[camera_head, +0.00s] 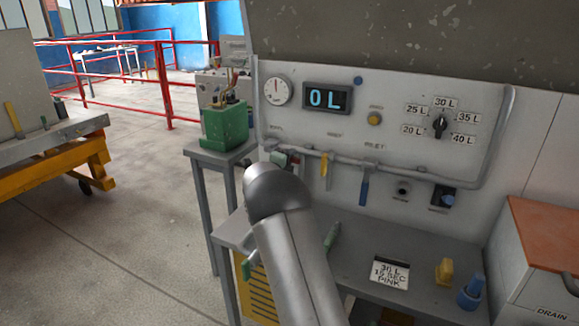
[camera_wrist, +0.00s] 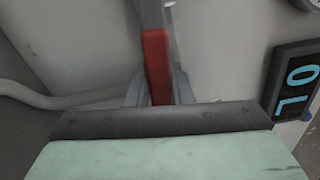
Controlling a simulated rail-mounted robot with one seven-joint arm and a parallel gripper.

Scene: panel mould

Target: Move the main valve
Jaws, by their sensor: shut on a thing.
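A red valve lever (camera_wrist: 157,62), which I take for the main valve, stands between the fingers of my gripper (camera_wrist: 159,90) in the wrist view. The fingers are shut on it, one on each side. In the head view my gripper (camera_head: 281,159) is at the left end of the panel's pipe (camera_head: 345,160), below the gauge. My arm hides much of it there, and the lever is hard to make out. The display (camera_head: 326,98) reads 0 L and also shows at the right of the wrist view (camera_wrist: 296,92).
A yellow lever (camera_head: 325,170) and a blue lever (camera_head: 364,187) hang from the pipe to the right. A selector knob (camera_head: 439,125) is marked 20 to 40 L. A card (camera_head: 390,272) reading 30 L, 15 SEC, PINK lies on the bench (camera_head: 345,290). A green container (camera_head: 225,125) stands left.

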